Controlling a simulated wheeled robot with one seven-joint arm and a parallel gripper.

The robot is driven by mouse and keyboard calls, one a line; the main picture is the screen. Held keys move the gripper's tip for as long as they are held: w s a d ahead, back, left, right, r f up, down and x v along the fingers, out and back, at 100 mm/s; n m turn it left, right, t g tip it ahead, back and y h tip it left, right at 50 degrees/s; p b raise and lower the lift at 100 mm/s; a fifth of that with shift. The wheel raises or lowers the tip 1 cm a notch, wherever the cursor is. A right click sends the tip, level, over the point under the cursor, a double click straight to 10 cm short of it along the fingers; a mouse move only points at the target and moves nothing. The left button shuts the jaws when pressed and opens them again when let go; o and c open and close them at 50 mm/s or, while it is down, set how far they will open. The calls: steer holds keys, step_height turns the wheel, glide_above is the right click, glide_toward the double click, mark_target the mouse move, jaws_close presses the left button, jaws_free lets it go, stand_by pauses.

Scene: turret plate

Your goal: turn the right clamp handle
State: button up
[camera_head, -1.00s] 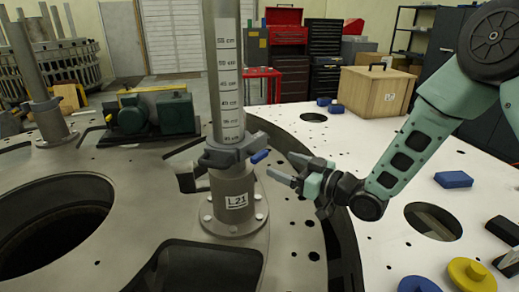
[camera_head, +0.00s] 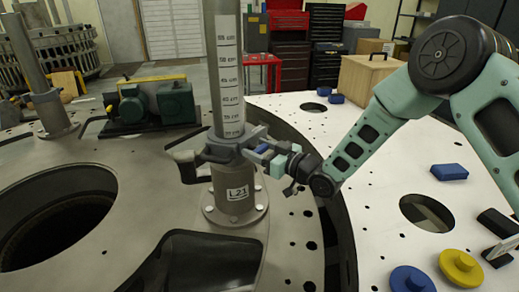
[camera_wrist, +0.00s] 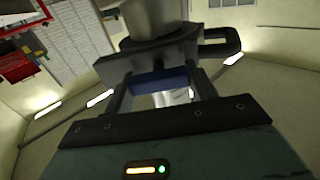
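A grey clamp (camera_head: 226,150) sits around the upright post (camera_head: 229,80) with the height scale. Its right handle, with a blue part (camera_head: 263,148), points right toward my arm. My gripper (camera_head: 268,154) is at this handle, with its fingers spread on either side. In the wrist view, the blue part of the handle (camera_wrist: 163,81) lies between the two fingers of my gripper (camera_wrist: 162,88), in front of the dark clamp body (camera_wrist: 160,58). The fingers look open; whether they touch the handle is not clear.
The post stands on a flanged base labelled L21 (camera_head: 237,193) on the grey plate (camera_head: 120,220). A green motor unit (camera_head: 150,105) is at the back left. The white table (camera_head: 390,160) at right holds a wooden box (camera_head: 368,78), blue blocks and a yellow disc (camera_head: 461,266).

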steer(key=c, duration=0.3)
steer(key=shift+f+b, duration=0.1)
steer(key=shift+b, duration=0.5)
steer(key=n+b, duration=0.1)
steer(key=b, duration=0.1)
steer(key=n+b, duration=0.2)
steer(key=b, duration=0.1)
steer(key=shift+f+b, duration=0.3)
steer(key=n+b, duration=0.4)
steer(key=b, duration=0.4)
steer(key=shift+s+a+f+b, duration=0.1)
steer(key=shift+s+b, duration=0.05)
steer(key=shift+b, duration=0.25)
steer(key=n+b, duration=0.5)
steer(key=b, duration=0.5)
steer(key=shift+n, duration=0.4)
steer(key=n+b, duration=0.3)
steer(key=b, duration=0.2)
steer(key=shift+n+b, duration=0.4)
steer(key=shift+r+n+b, duration=0.2)
steer(key=shift+n+b, duration=0.5)
steer(key=shift+b, duration=0.15)
steer(key=shift+r, duration=0.1)
